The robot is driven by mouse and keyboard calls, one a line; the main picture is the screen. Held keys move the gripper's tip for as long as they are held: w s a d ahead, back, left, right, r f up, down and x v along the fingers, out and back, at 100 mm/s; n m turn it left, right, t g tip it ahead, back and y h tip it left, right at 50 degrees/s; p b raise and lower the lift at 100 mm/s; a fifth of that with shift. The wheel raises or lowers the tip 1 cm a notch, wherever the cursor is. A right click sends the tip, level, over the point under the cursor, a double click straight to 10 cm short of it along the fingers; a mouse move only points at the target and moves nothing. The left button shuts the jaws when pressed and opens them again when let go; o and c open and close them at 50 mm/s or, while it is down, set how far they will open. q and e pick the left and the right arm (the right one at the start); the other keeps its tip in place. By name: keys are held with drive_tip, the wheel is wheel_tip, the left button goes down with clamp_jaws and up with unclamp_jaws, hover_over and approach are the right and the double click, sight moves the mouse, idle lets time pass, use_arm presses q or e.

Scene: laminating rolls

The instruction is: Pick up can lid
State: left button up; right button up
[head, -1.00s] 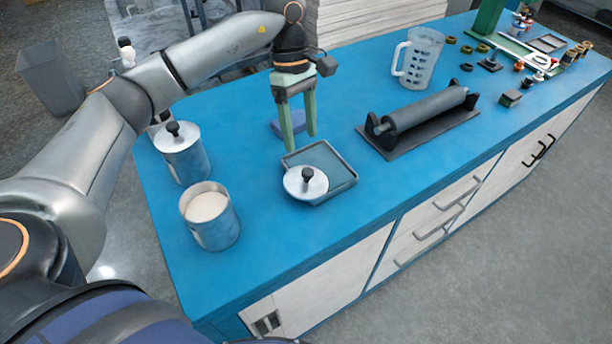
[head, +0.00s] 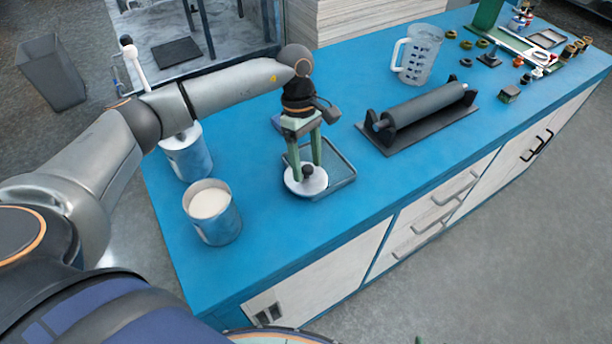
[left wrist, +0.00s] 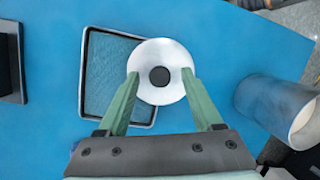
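The can lid (head: 313,184) is a round pale disc with a black knob. It lies partly on the near left part of a shallow grey tray (head: 345,170). It also shows in the left wrist view (left wrist: 174,93), with its knob between the fingers. My left gripper (head: 306,166) is open just above the lid, its green fingers on either side of the knob and not closed on it. In the left wrist view the fingertips of my left gripper (left wrist: 160,82) reach over the lid. My right gripper is not in view.
An open can (head: 213,230) with pale contents stands left of the lid. A lidded can (head: 187,155) stands behind it, partly under my arm. A dark roller on a stand (head: 425,108) and a clear jug (head: 418,60) stand right. The blue front edge is clear.

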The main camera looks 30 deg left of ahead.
use_arm(q)
clamp_jaws()
idle(0.3)
idle(0.3)
